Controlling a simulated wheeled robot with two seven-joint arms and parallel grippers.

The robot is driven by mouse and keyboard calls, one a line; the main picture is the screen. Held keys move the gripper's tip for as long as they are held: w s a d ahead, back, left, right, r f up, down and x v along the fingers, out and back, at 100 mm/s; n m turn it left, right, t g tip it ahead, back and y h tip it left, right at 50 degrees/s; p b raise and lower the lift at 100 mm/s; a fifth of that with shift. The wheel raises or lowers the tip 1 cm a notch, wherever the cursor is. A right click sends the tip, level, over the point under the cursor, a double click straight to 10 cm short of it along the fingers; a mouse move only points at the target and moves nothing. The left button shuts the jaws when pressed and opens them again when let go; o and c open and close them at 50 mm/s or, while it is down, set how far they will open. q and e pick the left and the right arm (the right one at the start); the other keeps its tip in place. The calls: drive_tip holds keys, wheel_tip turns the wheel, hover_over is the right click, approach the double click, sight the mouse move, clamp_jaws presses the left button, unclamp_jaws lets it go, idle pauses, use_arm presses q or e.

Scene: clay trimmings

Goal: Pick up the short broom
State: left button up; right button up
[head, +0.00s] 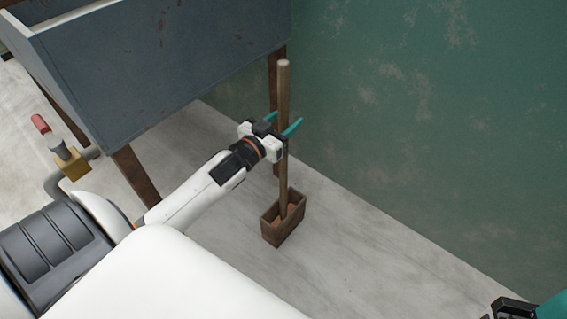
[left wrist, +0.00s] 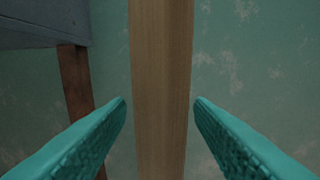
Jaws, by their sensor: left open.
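The short broom (head: 284,92) stands upright near the green wall, its long wooden handle rising from a small wooden box (head: 271,232). The lower end of the broom is hidden inside the box. My left gripper (head: 283,122) is open at the upper part of the handle, with one teal finger on each side. In the left wrist view the handle (left wrist: 161,60) runs vertically between the open fingertips, with a gap on both sides. A dark and teal part at the bottom right corner of the head view seems to be my right gripper (head: 512,308), mostly cut off.
A blue-grey bin (head: 165,65) on brown legs stands to the left of the broom, close to my left arm. The green wall (head: 430,120) is right behind the handle. The pale floor (head: 330,260) right of the box is clear.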

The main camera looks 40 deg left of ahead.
use_arm(q)
drive_tip(key=shift+w+d, duration=0.1)
drive_tip(key=shift+w, duration=0.6)
drive_tip(key=shift+c, duration=0.6)
drive_tip(key=shift+r, duration=0.1)
clamp_jaws()
